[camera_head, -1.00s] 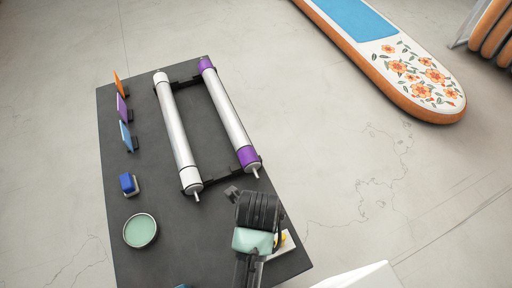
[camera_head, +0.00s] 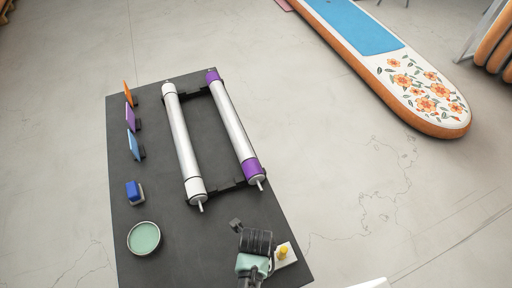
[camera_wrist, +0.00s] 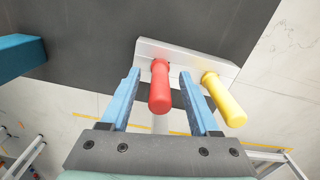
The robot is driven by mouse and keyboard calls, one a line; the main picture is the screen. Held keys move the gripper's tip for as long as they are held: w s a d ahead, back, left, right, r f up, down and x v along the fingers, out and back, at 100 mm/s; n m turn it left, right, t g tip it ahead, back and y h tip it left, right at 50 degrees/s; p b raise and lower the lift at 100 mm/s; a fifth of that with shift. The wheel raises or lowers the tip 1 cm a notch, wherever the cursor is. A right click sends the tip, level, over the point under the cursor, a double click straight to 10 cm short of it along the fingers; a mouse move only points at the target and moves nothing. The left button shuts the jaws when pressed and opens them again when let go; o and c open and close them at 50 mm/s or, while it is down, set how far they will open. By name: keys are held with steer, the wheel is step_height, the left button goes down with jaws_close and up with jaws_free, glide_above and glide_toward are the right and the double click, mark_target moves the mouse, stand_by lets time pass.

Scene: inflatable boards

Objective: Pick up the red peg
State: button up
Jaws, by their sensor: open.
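The red peg (camera_wrist: 160,88) stands in a pale block (camera_wrist: 147,49) in the wrist view, beside a yellow peg (camera_wrist: 225,98). My gripper (camera_wrist: 158,80) is open, with one blue finger on each side of the red peg. I see a gap between the peg and each finger, and I cannot tell how deep the fingers reach along it. In the head view, my gripper (camera_head: 240,226) is over the near right part of the dark table. The yellow peg (camera_head: 283,253) and the block (camera_head: 288,262) show beside it there, while the red peg is hidden behind my gripper.
Two white rollers, the left plain (camera_head: 185,145) and the right purple-ended (camera_head: 235,130), lie on a black frame on the table (camera_head: 165,230). A green round tin (camera_head: 144,238), a blue-topped block (camera_head: 134,192) and several coloured upright plates (camera_head: 131,118) line the left side. A paddle board (camera_head: 385,65) lies beyond.

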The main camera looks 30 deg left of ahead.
steer(key=shift+f, duration=0.1)
steer(key=shift+c, duration=0.2)
jaws_close()
steer(key=shift+r, duration=0.2)
steer(key=shift+r+b, duration=0.4)
steer(key=shift+r, duration=4.45)
